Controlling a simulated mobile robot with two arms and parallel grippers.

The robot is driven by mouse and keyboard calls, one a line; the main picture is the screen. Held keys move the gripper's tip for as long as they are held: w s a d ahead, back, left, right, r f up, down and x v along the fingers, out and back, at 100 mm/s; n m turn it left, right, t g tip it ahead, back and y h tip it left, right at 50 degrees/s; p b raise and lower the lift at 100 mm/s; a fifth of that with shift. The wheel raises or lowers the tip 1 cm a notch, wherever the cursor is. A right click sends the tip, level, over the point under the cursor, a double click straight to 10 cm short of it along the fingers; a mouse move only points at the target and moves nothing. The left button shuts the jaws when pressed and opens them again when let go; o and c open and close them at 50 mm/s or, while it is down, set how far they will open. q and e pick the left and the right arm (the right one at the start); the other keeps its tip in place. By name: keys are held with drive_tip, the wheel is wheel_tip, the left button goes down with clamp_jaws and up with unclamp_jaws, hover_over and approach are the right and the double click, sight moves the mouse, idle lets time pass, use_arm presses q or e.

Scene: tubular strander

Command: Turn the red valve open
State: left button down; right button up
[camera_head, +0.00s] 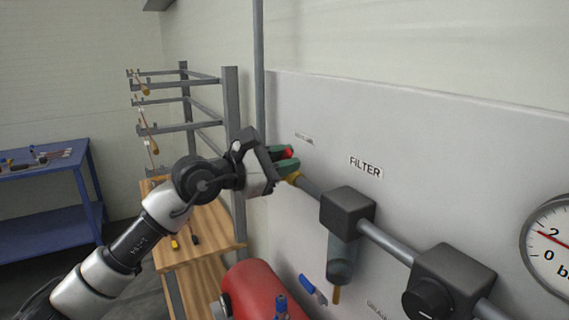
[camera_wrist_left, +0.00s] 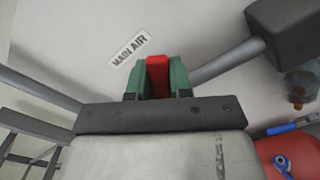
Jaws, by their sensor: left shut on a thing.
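The red valve handle (camera_wrist_left: 157,75) sits between the two green fingers of my left gripper (camera_wrist_left: 158,82) in the left wrist view, just below a "MAIN AIR" label. In the head view my left gripper (camera_head: 284,161) is shut on it at the left end of the grey pipe. Only a small red part of the valve (camera_head: 288,153) shows there. A brass-coloured fitting (camera_head: 293,178) is just below the fingers. The valve body is mostly hidden by the gripper. My right gripper is not in view.
A filter block (camera_head: 347,212) with a bowl hangs on the pipe to the right, then a regulator block (camera_head: 450,283) and a gauge (camera_head: 552,243). Below are a red tank (camera_head: 262,290) and a blue lever (camera_head: 312,289). A wooden bench (camera_head: 200,225) and rack stand behind.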

use_arm(q)
drive_tip(key=c, duration=1)
unclamp_jaws()
drive_tip(key=shift+b+v, duration=2.3)
drive_tip(key=shift+v, duration=3.2)
